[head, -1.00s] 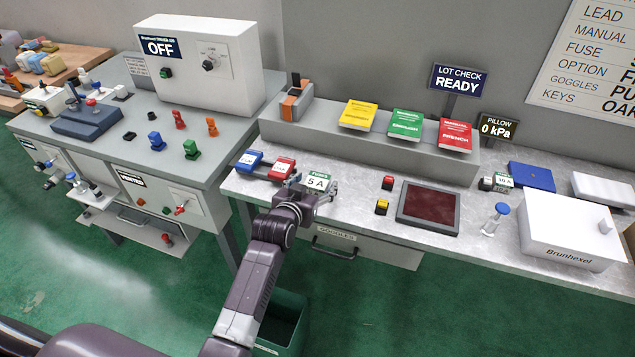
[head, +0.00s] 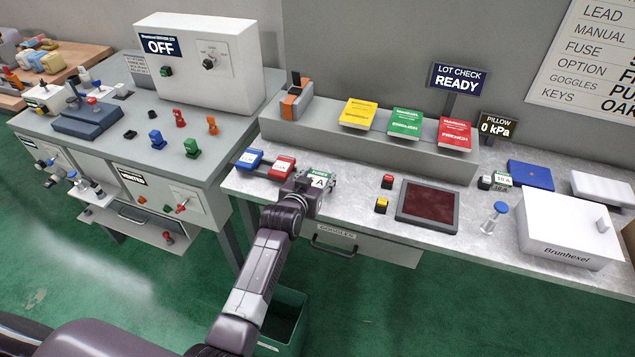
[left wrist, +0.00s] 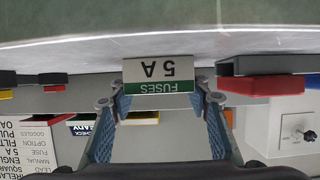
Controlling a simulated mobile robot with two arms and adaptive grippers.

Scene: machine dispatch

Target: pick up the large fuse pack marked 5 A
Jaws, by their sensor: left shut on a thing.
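The large fuse pack marked 5 A (head: 320,178) is white with a green FUSES band and stands at the front of the grey bench. My left gripper (head: 312,186) is shut on it and covers part of its label in the head view. In the left wrist view the picture is upside down; the pack (left wrist: 160,74) sits between the blue-padded fingertips of the left gripper (left wrist: 160,100). I cannot tell whether the pack is clear of the bench top. My right gripper is not in view.
A red pack (head: 281,167) and a blue pack (head: 249,160) lie just left of the gripper. A small 10 A pack (head: 503,179) stands farther right. Red and yellow buttons and a dark red-screened panel (head: 428,204) are to the right. A green bin (head: 287,318) stands below.

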